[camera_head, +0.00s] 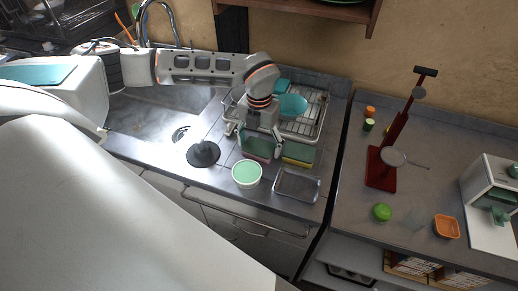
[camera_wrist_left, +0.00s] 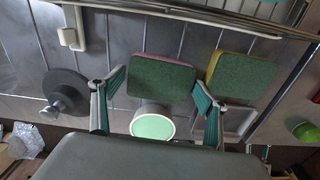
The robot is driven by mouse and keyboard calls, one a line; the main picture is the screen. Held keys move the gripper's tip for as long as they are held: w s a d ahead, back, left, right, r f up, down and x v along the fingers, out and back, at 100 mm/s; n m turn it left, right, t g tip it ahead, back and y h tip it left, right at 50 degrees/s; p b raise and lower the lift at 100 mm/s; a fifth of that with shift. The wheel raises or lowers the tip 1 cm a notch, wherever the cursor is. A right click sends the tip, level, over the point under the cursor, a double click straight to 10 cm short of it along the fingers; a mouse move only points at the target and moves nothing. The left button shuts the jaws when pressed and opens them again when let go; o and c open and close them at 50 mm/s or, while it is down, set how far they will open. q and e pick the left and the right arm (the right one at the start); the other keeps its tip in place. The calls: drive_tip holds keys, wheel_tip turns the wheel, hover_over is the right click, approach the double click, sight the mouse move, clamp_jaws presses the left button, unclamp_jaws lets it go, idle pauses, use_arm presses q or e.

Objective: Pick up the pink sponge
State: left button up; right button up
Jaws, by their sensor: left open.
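The pink sponge (camera_head: 257,150) has a green scouring face and a pink edge. It stands on the metal counter in front of the dish rack, partly hidden by my left gripper (camera_head: 254,143) in the head view. The pink sponge also shows in the left wrist view (camera_wrist_left: 160,77), its pink edge along the top and left. There my open left gripper (camera_wrist_left: 158,87) has one finger on each side of the sponge's lower part, with nothing held. How far the fingers are from the sponge is hard to tell. My right gripper is not in view.
A yellow-edged green sponge (camera_head: 299,153) stands close to the right. A white cup with a green inside (camera_head: 246,174) and a metal tray (camera_head: 297,186) are in front. A dark round stopper (camera_head: 203,153) lies left. The dish rack (camera_head: 322,112) with a teal bowl (camera_head: 293,106) is behind.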

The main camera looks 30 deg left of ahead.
sight(259, 147)
use_arm(q)
drive_tip(key=c, duration=0.5)
drive_tip(key=shift+o, duration=0.2)
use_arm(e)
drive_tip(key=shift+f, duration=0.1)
use_arm(q)
drive_tip(key=shift+r, duration=0.1)
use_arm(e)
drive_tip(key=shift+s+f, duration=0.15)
use_arm(q)
wheel_tip(259, 147, up, 20)
drive_tip(key=shift+c, duration=0.5)
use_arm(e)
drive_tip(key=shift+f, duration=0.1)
